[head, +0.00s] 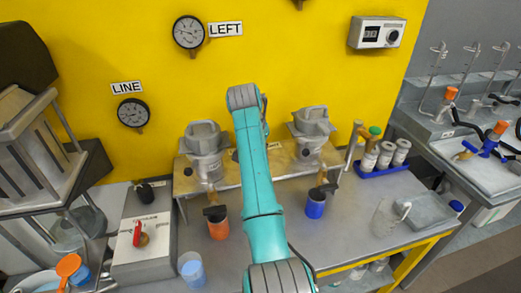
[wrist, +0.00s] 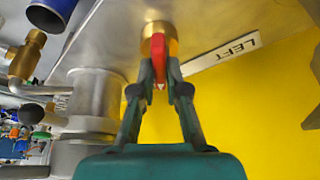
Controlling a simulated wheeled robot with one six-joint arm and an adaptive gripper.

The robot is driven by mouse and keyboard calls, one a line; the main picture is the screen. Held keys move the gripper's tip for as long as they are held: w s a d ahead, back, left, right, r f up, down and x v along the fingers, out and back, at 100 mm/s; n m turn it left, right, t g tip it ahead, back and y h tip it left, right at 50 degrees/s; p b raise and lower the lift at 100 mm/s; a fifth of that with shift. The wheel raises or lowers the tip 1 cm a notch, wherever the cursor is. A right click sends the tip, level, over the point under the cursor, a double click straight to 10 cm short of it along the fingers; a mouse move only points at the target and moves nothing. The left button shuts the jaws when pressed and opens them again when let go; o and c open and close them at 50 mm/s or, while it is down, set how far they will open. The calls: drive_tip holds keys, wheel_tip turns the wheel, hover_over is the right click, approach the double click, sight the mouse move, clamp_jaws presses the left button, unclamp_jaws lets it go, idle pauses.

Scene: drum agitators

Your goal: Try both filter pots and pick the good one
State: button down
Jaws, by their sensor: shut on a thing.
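Two grey metal filter pots stand on a raised metal shelf against the yellow wall in the head view, the left pot (head: 205,150) and the right pot (head: 310,135). An orange cup (head: 217,227) stands below the left pot and a blue cup (head: 316,207) below the right one. In the wrist view my gripper (wrist: 160,80) is shut on a red handle (wrist: 174,72) at a brass fitting (wrist: 158,32). A grey metal pot (wrist: 96,98) stands beside it. A label reading LEFT (wrist: 232,47) is near the fitting. My arm hides the gripper in the head view.
Two wall gauges (head: 188,32) (head: 132,113) carry labels LEFT and LINE. A control box with a red handle (head: 139,234) stands left. A light-blue beaker (head: 192,270) is at the front.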

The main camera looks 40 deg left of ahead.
drive_tip(key=shift+m, duration=0.5)
drive_tip(key=c, duration=1.2)
unclamp_jaws()
drive_tip(key=shift+h, duration=0.3)
drive_tip(key=shift+r, duration=0.1)
drive_tip(key=v, duration=1.1)
drive_tip(key=shift+s+r, duration=0.15)
drive_tip(key=shift+r, duration=0.25)
